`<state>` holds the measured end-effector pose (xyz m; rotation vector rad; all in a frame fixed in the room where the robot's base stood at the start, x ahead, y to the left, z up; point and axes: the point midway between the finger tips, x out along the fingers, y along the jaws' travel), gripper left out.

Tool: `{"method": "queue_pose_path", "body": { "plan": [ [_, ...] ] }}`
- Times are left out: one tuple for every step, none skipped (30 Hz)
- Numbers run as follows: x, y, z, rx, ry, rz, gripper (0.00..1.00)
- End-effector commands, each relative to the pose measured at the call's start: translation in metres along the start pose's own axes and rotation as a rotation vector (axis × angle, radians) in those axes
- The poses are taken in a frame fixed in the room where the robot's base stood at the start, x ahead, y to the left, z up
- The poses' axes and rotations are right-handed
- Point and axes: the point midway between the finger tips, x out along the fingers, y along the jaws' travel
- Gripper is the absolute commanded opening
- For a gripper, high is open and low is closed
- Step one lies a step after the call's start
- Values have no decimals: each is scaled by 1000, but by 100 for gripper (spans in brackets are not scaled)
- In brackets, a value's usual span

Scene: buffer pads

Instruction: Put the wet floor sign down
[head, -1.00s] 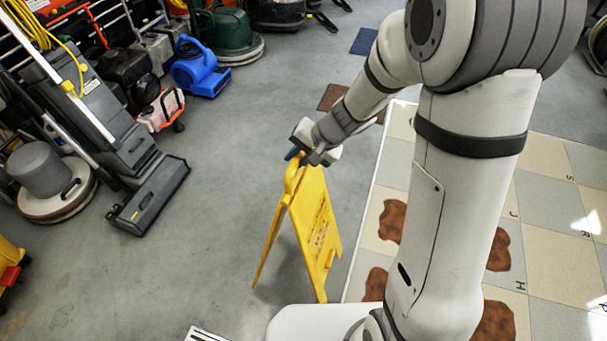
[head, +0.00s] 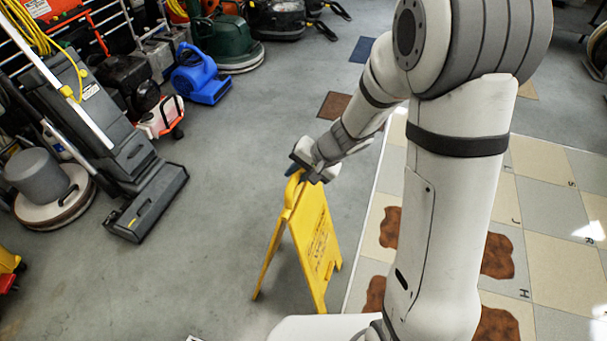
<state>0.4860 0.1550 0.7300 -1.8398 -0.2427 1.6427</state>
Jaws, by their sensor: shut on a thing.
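The yellow wet floor sign (head: 313,243) stands upright with its legs spread, in the middle of the head view. Its feet are at or close to the grey floor; I cannot tell for sure whether they touch. My gripper (head: 299,173) is at the top of the sign, shut on its handle. The fingertips are partly hidden behind the gripper body and the handle.
A floor of lettered tiles (head: 550,220) with brown stains (head: 497,256) lies to the right, partly behind my arm. A floor machine (head: 150,205), a blue blower (head: 200,75) and other equipment line the left and back. Grey floor (head: 225,190) left of the sign is clear.

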Motion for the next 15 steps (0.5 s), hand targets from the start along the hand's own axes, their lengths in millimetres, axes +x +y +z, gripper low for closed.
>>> {"method": "queue_pose_path", "body": {
  "plan": [
    [2,2,0,-1,1,2,0],
    [3,3,0,-1,1,3,0],
    [4,4,0,0,1,3,0],
    [4,4,0,0,1,4,0],
    [5,5,0,0,1,4,0],
    [6,6,0,0,1,5,0],
    [6,6,0,0,1,6,0],
    [7,7,0,0,1,7,0],
    [8,8,0,0,1,8,0],
    [8,9,0,1,0,9,0],
    [9,9,1,1,0,10,0],
    [9,10,1,1,-1,11,0],
    [9,10,1,2,-2,11,0],
    [10,12,2,3,-4,14,21],
    [10,12,2,3,-5,14,24]
  ]
}}
